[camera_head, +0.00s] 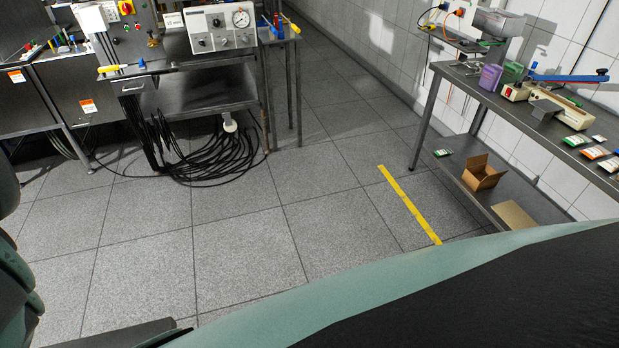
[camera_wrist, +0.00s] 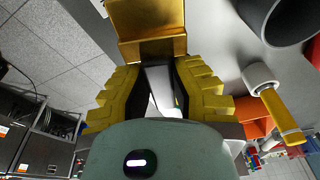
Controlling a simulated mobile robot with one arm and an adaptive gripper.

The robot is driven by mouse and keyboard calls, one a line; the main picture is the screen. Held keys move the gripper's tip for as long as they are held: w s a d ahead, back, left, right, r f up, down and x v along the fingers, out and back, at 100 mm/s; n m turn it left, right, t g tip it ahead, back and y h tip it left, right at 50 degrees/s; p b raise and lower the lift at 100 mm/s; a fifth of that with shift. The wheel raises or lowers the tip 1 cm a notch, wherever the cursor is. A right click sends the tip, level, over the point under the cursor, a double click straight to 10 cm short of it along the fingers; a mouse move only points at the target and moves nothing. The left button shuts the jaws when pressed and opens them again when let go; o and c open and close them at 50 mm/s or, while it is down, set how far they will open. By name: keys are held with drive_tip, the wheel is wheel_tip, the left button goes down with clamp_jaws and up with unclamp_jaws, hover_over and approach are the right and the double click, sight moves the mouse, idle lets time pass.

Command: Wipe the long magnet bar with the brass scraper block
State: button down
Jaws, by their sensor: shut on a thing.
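The brass scraper block (camera_wrist: 148,22) shows at the top middle of the wrist view, a gold-coloured block with a ledge along its lower edge. My gripper (camera_wrist: 155,68), with yellow ridged fingers, is shut on it. The block lies at the fingertips and partly hides them. A pale strip shows between the fingers; I cannot tell what it is. I cannot make out the long magnet bar for certain in either view. My gripper and the block are not visible in the head view.
In the wrist view, a dark cylinder (camera_wrist: 278,18) and a yellow-handled piece with a white end (camera_wrist: 280,110) lie right of my gripper. In the head view, a steel bench (camera_head: 480,100) stands right and a control-box table (camera_head: 200,85) left, above coiled cables.

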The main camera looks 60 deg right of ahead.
drive_tip(key=shift+d+f+b, duration=0.1)
drive_tip(key=shift+f+b, duration=0.55)
drive_tip(key=shift+f, duration=0.1)
drive_tip(key=d+p, duration=0.1)
drive_tip(key=s+p, duration=0.1)
drive_tip(key=shift+s+d+r+p, duration=0.15)
drive_tip(key=shift+d+r+p, duration=0.15)
drive_tip(key=shift+d, duration=0.1)
drive_tip(key=shift+s+d+f+p, duration=0.2)
drive_tip(key=shift+s+d+p, duration=0.4)
drive_tip(key=shift+d, duration=0.15)
drive_tip(key=shift+s+d+f+p, duration=0.15)
drive_tip(key=shift+s+d+p, duration=0.45)
drive_tip(key=shift+d, duration=0.15)
drive_tip(key=shift+s+d+p, duration=0.8)
drive_tip(key=shift+s+d, duration=0.1)
drive_tip(key=shift+d, duration=0.25)
drive_tip(key=shift+w+a, duration=0.1)
